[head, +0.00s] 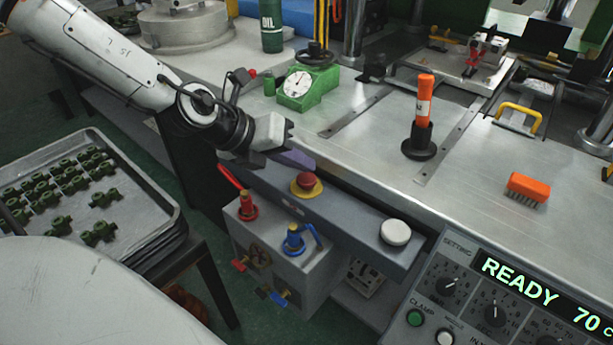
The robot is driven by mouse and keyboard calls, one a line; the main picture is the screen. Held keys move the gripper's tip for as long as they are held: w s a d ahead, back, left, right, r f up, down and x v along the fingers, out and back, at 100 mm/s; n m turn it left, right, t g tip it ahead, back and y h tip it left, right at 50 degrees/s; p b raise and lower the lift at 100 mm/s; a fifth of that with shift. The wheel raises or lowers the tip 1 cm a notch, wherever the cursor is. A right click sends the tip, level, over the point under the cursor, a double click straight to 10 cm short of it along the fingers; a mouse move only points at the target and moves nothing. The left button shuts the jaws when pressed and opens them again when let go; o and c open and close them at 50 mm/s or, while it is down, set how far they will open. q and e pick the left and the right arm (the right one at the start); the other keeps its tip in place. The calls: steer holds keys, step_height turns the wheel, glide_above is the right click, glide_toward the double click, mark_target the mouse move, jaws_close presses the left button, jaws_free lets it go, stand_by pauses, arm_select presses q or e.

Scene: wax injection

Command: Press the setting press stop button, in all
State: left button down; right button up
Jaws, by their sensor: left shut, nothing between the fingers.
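The red stop button (306,181) sits on a yellow base on the grey front bar (345,216) of the press. A white round button (396,232) is on the same bar, further right. My left gripper (284,138) comes in from the left and is shut and empty. In the picture it is just above and left of the red button, apart from it; its exact height over the bar is hard to judge. My right gripper is not in view.
A control panel (497,302) reading READY 70 stands at lower right. Red (247,207) and blue (293,240) valves sit below the bar. A tray (150,180) holds green parts.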

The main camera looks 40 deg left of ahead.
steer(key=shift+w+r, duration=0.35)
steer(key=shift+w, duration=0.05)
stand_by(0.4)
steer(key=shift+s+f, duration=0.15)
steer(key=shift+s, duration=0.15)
arm_select(q)
steer(key=shift+f+b, duration=0.4)
steer(key=shift+b, duration=0.15)
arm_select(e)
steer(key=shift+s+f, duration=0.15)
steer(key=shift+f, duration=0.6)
arm_select(q)
steer(key=shift+f+b, duration=0.3)
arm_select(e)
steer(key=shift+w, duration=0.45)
arm_select(q)
steer(key=shift+f+b, duration=0.3)
steer(key=shift+b, duration=0.05)
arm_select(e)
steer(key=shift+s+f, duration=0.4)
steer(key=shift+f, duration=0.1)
arm_select(q)
steer(key=shift+r+p, duration=0.5)
steer(key=shift+r, duration=0.45)
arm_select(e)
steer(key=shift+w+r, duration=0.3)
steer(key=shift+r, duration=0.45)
